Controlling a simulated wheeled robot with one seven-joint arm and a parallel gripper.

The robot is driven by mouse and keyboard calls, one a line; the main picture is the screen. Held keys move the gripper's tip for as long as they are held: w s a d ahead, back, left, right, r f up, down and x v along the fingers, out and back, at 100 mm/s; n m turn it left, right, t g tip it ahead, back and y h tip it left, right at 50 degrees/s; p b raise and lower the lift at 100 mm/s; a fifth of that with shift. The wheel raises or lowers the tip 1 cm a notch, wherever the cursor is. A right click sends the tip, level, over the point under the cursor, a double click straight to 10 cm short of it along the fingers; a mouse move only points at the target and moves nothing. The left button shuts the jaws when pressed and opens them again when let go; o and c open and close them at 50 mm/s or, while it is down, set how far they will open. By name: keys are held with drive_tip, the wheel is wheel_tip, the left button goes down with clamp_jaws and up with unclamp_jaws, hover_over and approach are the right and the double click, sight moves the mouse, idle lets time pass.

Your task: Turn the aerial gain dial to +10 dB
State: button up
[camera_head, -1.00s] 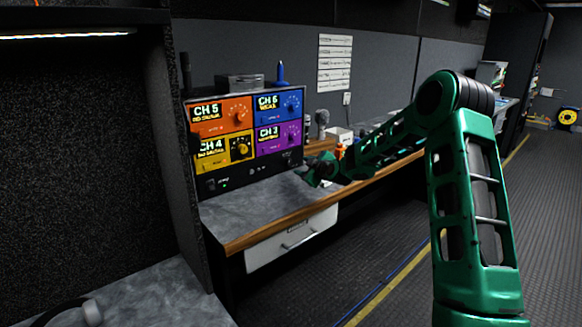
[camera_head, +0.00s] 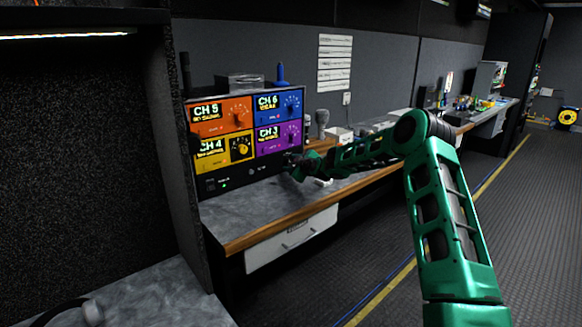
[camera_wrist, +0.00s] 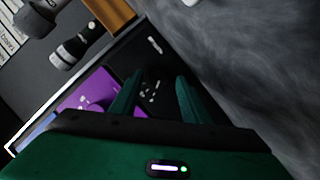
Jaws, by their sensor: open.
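The receiver unit (camera_head: 215,180) stands on the desk at the left, with orange, blue, yellow and purple channel panels above a black strip. My gripper (camera_head: 290,168) is at the right end of that strip, below the purple CH 3 panel (camera_head: 278,140). In the wrist view my open gripper (camera_wrist: 154,82) has its two green fingers on either side of small white marks on the black strip (camera_wrist: 125,60). The aerial gain dial cannot be made out clearly, and its setting is not readable. The purple panel (camera_wrist: 85,95) shows left of the fingers.
A dark partition (camera_head: 180,150) rises at the left. A white drawer (camera_head: 291,238) sits below.

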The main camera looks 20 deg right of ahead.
drive_tip(key=shift+w, duration=0.1)
drive_tip(key=c, duration=1.1)
drive_tip(key=shift+o, duration=0.2)
drive_tip(key=m, duration=0.1)
drive_tip(key=m+g+y, duration=0.1)
drive_tip(key=m+y, duration=0.1)
drive_tip(key=m, duration=0.1)
drive_tip(key=shift+d+r, duration=0.1)
drive_tip(key=shift+d, duration=0.15)
drive_tip(key=m+y, duration=0.1)
drive_tip(key=m+g+y, duration=0.1)
drive_tip(key=m, duration=0.2)
drive_tip(key=shift+w+d+g+y, duration=0.15)
drive_tip(key=shift+d+g+y, duration=0.15)
drive_tip(key=shift+y, duration=0.1)
drive_tip(key=o, duration=1.1)
drive_tip(key=shift+c, duration=0.2)
